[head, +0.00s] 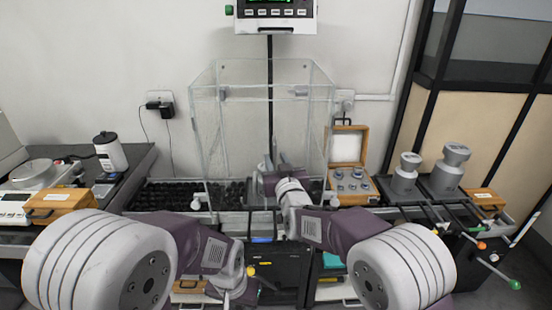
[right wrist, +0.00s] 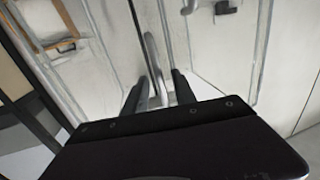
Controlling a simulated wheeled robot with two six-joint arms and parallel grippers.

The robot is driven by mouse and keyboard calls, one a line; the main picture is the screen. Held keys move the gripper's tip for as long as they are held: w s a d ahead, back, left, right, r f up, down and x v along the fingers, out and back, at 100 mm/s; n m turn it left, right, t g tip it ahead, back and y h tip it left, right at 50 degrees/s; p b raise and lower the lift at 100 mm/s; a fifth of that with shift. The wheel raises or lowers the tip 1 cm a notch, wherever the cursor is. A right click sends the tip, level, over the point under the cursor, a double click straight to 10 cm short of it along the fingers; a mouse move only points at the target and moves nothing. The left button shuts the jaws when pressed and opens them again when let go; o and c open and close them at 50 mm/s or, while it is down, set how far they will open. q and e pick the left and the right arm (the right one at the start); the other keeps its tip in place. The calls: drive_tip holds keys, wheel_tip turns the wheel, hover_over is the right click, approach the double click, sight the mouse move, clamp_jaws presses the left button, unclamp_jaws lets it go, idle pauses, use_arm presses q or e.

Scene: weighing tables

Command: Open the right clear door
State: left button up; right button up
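A clear-walled box (head: 225,125) stands on the bench in the middle of the head view. Its clear panels are hard to tell apart, and I cannot tell whether the right door is ajar. My right gripper (head: 278,163) is in front of the box. In the right wrist view its two dark fingers (right wrist: 160,88) are apart. A slim grey upright handle (right wrist: 152,62) stands between them, with a gap visible on the right side. My left gripper (head: 226,292) is low at the bottom of the head view, partly hidden, with its fingers unclear.
A wooden weight box (head: 350,185) stands open to the right, beside large metal weights (head: 449,167). A display (head: 275,14) hangs above on a pole. A wooden box (head: 60,205) and a white bottle (head: 109,151) are at left. Black trays lie below the clear box.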

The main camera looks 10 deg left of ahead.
drive_tip(key=shift+w+a, duration=0.15)
clamp_jaws()
idle(1.4)
